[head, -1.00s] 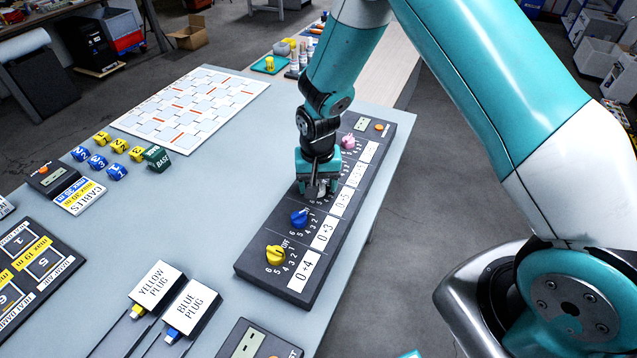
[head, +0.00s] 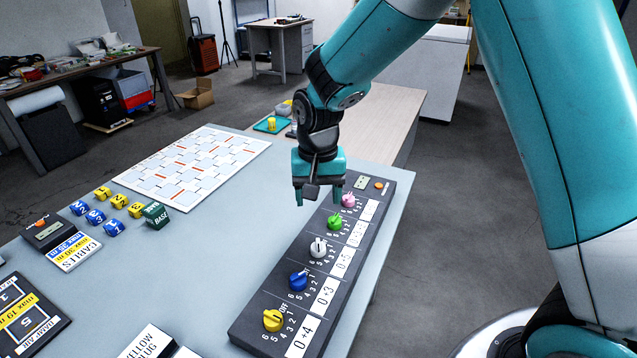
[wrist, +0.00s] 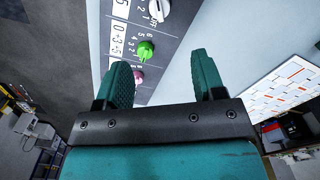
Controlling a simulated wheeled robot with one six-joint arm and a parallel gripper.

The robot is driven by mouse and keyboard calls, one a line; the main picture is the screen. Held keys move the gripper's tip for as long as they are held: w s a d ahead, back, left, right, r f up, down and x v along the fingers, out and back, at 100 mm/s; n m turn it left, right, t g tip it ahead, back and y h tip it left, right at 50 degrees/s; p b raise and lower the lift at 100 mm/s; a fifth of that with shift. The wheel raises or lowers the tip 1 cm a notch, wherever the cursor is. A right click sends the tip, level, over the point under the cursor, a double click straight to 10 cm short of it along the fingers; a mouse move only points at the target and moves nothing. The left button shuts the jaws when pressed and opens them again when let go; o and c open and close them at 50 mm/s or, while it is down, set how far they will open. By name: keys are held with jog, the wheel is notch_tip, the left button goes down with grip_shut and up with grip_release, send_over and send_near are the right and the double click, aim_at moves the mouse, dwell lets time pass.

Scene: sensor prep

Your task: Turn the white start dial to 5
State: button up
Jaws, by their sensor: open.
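The white dial (head: 318,247) sits in the middle of the dark dial panel (head: 262,348), between the green dial (head: 334,221) and the blue dial (head: 298,280). Its exact setting is too small to read surely. My gripper (head: 319,201) is open and empty, raised above the panel near the green dial. In the wrist view my gripper (wrist: 163,85) has its fingers apart with nothing between them. The white dial (wrist: 158,8) shows there at the top edge, partly cut off, away from the fingers.
A yellow dial (head: 272,320) and a pink dial (head: 348,200) are on the same panel. Numbered cubes and a green BASE block (head: 155,215) lie left on the table. A white patterned board (head: 195,165) lies at the back. The table between is clear.

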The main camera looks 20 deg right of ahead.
jog(key=shift+r, duration=1.6)
jog(key=s+a+r+n+y, duration=0.1)
jog(key=s+r+n, duration=0.2)
jog(key=s, duration=0.5)
jog(key=s+a+r+n+y, duration=0.1)
jog(key=s+a+r+n, duration=0.1)
jog(key=s, duration=0.6)
jog(key=s+a+r+n+y, duration=0.1)
jog(key=s+r+n+y, duration=0.1)
jog(key=s+r+n, duration=0.3)
jog(key=s, duration=0.3)
jog(key=shift+s+a+n, duration=0.2)
jog(key=shift+s+n, duration=0.1)
jog(key=shift+s, duration=0.05)
jog(key=shift+w, duration=0.1)
